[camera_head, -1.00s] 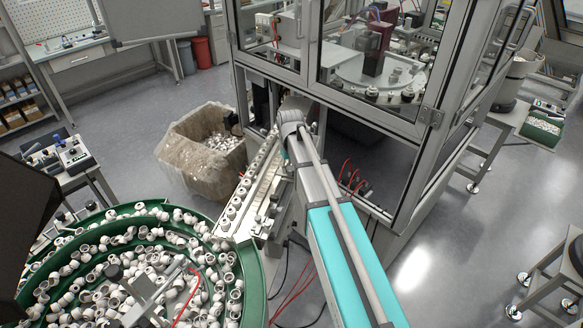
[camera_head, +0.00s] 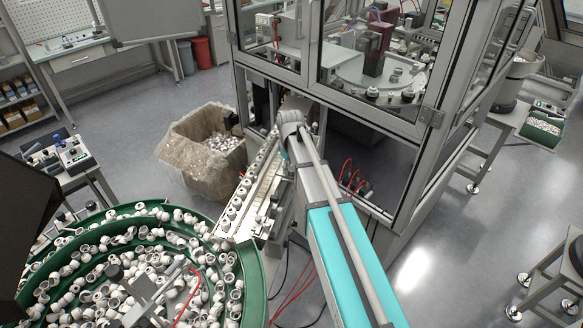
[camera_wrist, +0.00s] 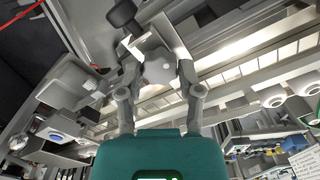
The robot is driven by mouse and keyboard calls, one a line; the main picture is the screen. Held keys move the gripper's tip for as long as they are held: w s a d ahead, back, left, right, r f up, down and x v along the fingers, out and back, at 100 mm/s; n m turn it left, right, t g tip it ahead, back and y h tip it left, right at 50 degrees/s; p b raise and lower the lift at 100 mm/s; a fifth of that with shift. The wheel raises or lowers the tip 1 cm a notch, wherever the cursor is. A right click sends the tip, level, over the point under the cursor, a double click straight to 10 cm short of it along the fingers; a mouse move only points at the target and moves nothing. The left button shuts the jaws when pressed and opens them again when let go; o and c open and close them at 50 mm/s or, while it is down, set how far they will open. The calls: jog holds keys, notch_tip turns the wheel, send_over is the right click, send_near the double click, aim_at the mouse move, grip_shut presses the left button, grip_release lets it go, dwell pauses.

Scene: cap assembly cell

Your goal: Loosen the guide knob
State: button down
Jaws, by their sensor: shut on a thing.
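In the wrist view my gripper (camera_wrist: 157,64) has its two grey fingers closed in on a small part at the guide rail. A dark guide knob (camera_wrist: 123,16) shows at the upper left, by the far end of the fingers. A pale block with a round spot lies between the fingers, and the exact contact is hard to make out. In the head view my own arm hides my gripper and the knob. The guide track (camera_head: 240,197), with a row of white caps, runs beside my arm from the bowl toward the machine.
A green-rimmed feeder bowl (camera_head: 252,285) full of white caps stands at the lower left. A lined bin (camera_head: 190,170) stands left of the track. The glazed machine cabinet (camera_head: 425,117) rises close behind and right of my arm.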

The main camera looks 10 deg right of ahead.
jog(key=shift+n, duration=0.8)
jog(key=shift+c, duration=1.3)
grip_release()
jog(key=shift+r, duration=0.15)
